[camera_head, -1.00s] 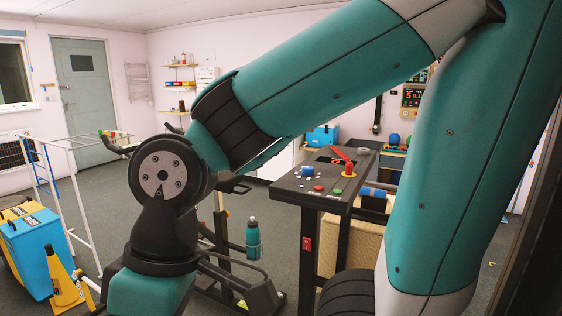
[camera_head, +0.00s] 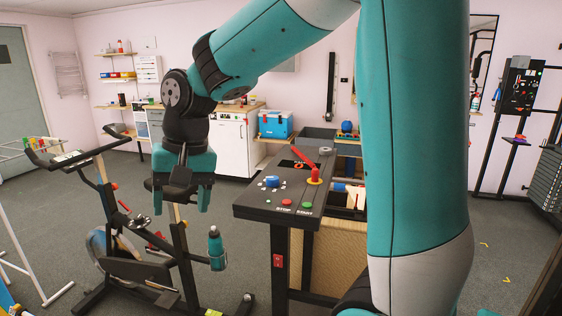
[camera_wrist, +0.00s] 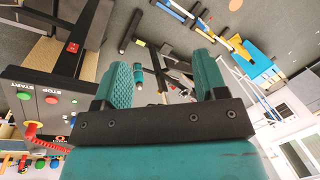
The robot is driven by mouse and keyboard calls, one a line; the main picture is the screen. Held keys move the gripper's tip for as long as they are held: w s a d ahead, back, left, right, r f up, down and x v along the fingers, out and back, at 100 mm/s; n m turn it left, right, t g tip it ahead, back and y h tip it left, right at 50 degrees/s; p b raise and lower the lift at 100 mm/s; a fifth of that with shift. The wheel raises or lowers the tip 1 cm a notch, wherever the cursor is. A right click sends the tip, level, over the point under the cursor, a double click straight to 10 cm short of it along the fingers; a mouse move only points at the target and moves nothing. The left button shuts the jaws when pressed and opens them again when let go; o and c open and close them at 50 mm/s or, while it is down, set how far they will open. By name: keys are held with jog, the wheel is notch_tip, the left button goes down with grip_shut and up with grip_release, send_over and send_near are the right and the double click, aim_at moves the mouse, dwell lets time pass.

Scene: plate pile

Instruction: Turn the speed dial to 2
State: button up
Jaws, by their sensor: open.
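A dark console (camera_head: 262,212) stands on legs right of centre in the head view. A blue knob (camera_head: 272,181), ringed by small white marks, sits on its left part and looks like the speed dial; its setting is too small to read. My gripper (camera_head: 181,203) hangs to the left of the console, fingers pointing down, open and empty, apart from the knob. In the wrist view, my open gripper (camera_wrist: 163,65) has only floor and gym gear between its fingers. The console (camera_wrist: 45,84) lies at the left there.
A red STOP button (camera_head: 287,202), a green START button (camera_head: 307,205) and a red lever (camera_head: 304,158) are on the console near the knob. An exercise bike (camera_head: 110,250) stands at the left, with a teal bottle (camera_head: 216,247) near it.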

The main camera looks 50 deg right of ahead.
jog(key=w+d+r+m+h+p, duration=0.1)
jog(key=w+d+r+m+p, duration=0.15)
jog(key=w+d+m, duration=0.4)
jog(key=w+d+r+m+h+p, duration=0.1)
jog(key=w+d+r+m+p, duration=0.2)
jog(key=d, duration=0.7)
jog(key=r+m+g+p, duration=0.1)
jog(key=m+p, duration=0.2)
jog(key=m, duration=0.9)
send_over(273, 178)
notch_tip(273, 178, down, 17)
jog(key=p, duration=0.4)
jog(key=shift+w+d+f+p, duration=0.1)
jog(key=shift+w+f+p, duration=0.05)
jog(key=shift+p, duration=0.15)
jog(key=c, duration=0.9)
